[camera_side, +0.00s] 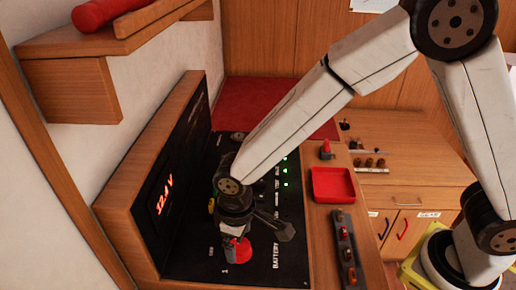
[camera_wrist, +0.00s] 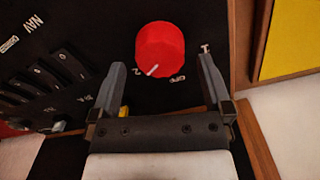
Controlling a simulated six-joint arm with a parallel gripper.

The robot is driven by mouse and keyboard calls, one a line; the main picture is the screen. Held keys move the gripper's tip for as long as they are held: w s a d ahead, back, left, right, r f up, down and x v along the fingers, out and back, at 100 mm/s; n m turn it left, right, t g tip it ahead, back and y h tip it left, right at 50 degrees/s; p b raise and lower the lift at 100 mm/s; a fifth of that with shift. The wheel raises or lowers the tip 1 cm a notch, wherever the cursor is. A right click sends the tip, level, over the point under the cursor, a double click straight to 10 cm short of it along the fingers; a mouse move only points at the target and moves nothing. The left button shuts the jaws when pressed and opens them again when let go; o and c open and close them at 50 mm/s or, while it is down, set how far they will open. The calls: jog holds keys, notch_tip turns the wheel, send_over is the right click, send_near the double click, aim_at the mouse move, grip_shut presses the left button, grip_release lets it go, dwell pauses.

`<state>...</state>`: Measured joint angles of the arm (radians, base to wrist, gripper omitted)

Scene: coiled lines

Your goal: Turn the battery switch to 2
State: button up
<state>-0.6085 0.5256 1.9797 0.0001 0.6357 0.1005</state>
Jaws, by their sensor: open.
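The battery switch is a round red knob (camera_wrist: 161,47) on a black panel (camera_wrist: 95,25). Its white pointer line slants to the lower left in the wrist view, between the marks 2 and OFF; the mark 1 is at its right. In the side view the knob (camera_side: 241,250) sits low on the panel beside the word BATTERY, partly hidden by my gripper (camera_side: 258,238). In the wrist view my gripper (camera_wrist: 161,68) is open and empty, its fingers reaching toward either side of the knob. I cannot tell how high the fingertips are above the panel.
A lit display (camera_side: 165,195) stands on the upright panel at left. Black rocker switches (camera_wrist: 75,70) lie left of the knob in the wrist view. A red tray (camera_side: 333,184), a red button (camera_side: 326,149) and a dark strip of small parts (camera_side: 346,250) lie to the right.

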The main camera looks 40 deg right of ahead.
aim_at(239, 245)
jog(key=shift+r, duration=2.65)
jog(key=shift+d, duration=0.1)
jog(key=s+d+m+t, duration=0.1)
jog(key=s+d+m, duration=0.1)
jog(key=d, duration=0.9)
jog(key=s+d+m+t, duration=0.1)
jog(key=s+d+m, duration=0.2)
jog(key=d, duration=0.9)
jog(key=shift+s+d+f+m+t, duration=0.2)
jog(key=shift+s+m+t, duration=0.1)
jog(key=shift+m, duration=0.1)
